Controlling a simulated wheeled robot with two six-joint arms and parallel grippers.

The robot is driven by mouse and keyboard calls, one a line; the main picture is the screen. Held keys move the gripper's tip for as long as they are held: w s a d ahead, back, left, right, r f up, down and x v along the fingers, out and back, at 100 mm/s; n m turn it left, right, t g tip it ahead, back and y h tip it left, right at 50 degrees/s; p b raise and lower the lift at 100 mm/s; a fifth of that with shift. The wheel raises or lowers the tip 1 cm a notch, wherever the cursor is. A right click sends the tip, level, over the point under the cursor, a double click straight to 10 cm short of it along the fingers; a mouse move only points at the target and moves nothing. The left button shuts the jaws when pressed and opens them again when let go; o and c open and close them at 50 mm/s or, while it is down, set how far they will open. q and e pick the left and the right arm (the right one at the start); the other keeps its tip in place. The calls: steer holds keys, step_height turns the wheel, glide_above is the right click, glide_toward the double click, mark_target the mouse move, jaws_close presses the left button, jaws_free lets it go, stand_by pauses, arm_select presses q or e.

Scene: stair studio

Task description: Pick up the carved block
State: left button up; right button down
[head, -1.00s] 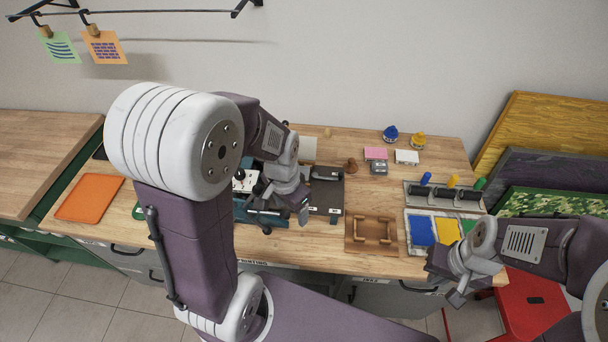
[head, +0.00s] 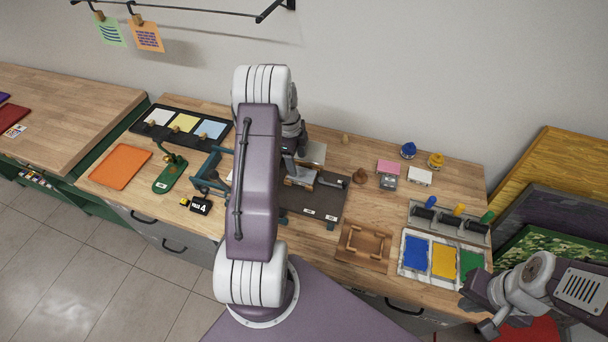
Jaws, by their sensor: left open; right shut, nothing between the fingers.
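I cannot tell for sure which thing is the carved block. A small grey block with a wooden-coloured edge (head: 301,176) lies on the dark mat (head: 322,204) in the middle of the bench, partly hidden. My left gripper (head: 291,152) is open close behind it, mostly hidden by my own arm; contact cannot be told. A pink block (head: 388,167), a grey block (head: 388,183) and a white block (head: 419,176) sit further right. My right gripper (head: 480,320) is shut and empty at the lower right, by the bench's front edge.
A wooden frame tray (head: 347,256) and a palette of blue, yellow and green (head: 404,269) stand front right, with rollers (head: 448,219) behind. Left are an orange sheet (head: 120,166), a green stand (head: 168,180) and a black card rack (head: 140,132). Boards lean at right.

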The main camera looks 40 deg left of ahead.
mark_target(302, 174)
arm_select(q)
steer(key=shift+f, duration=0.5)
steer(key=shift+w+d+f, duration=0.1)
steer(key=shift+w+f, duration=0.15)
steer(key=shift+w, duration=0.05)
steer(key=shift+w+d+f+p, duration=0.15)
steer(key=shift+w+p, duration=0.05)
steer(key=shift+p, duration=0.1)
steer(key=f, duration=0.1)
steer(key=f+p, duration=0.2)
steer(key=f, duration=0.1)
steer(key=shift+d, duration=0.35)
steer(key=shift+w+a+f, duration=0.1)
steer(key=shift+a+f, duration=0.05)
steer(key=shift+f, duration=0.25)
steer(key=c, duration=1.2)
arm_select(e)
steer(key=r, duration=0.3)
steer(key=shift+w+d, duration=0.15)
steer(key=shift+w, duration=0.15)
arm_select(q)
steer(key=shift+r, duration=0.1)
arm_select(e)
steer(key=shift+f, duration=0.15)
